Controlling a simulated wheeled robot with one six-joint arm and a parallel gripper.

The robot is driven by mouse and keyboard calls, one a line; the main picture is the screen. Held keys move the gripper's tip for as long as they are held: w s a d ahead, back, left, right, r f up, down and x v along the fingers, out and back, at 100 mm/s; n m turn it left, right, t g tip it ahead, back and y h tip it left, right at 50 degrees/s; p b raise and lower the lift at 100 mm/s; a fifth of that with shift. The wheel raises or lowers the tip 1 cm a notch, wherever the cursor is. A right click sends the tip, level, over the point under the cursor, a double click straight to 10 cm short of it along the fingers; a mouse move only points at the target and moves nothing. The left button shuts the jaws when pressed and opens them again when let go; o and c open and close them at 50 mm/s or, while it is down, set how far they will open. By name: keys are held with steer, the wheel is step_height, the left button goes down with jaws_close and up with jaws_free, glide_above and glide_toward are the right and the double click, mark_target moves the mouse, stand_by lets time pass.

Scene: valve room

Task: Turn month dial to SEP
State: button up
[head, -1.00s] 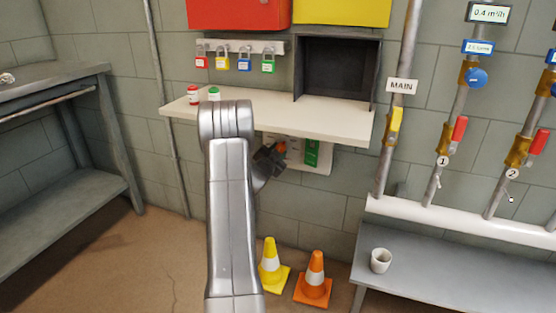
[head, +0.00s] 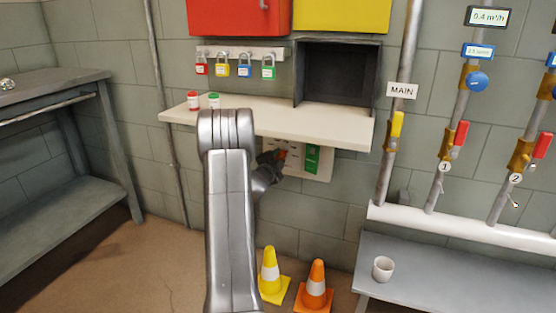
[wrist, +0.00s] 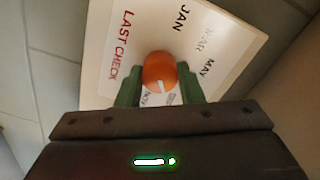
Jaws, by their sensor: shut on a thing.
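The month dial is an orange round knob (wrist: 159,72) with a white mark, on a white panel (wrist: 101,68) printed LAST CHECK. In the wrist view its mark points down the picture, towards the partly covered NOV label (wrist: 153,99). JAN, MAR and MAY show to the upper right; I cannot see a SEP label. My gripper (wrist: 159,76) is shut on the knob, one green finger on each side. In the head view my gripper (head: 277,159) is at the panel (head: 323,172) under the shelf, and my arm hides part of it.
The white shelf (head: 300,122) overhangs the panel, with a red and a green small item on its left. Several padlocks (head: 244,68) hang above. Yellow (head: 270,275) and orange (head: 316,288) cones stand below. Pipes with valves and a bench (head: 450,275) are at right.

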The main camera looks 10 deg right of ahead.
steer(key=o, duration=1)
steer(key=p+v, duration=0.3)
steer(key=v, duration=1)
steer(key=shift+s+a, duration=0.2)
steer(key=shift+s, duration=0.1)
steer(key=b+x, duration=0.3)
steer(key=x, duration=1)
steer(key=shift+w+d, duration=0.2)
steer(key=shift+w, duration=0.15)
steer(key=shift+s, duration=0.1)
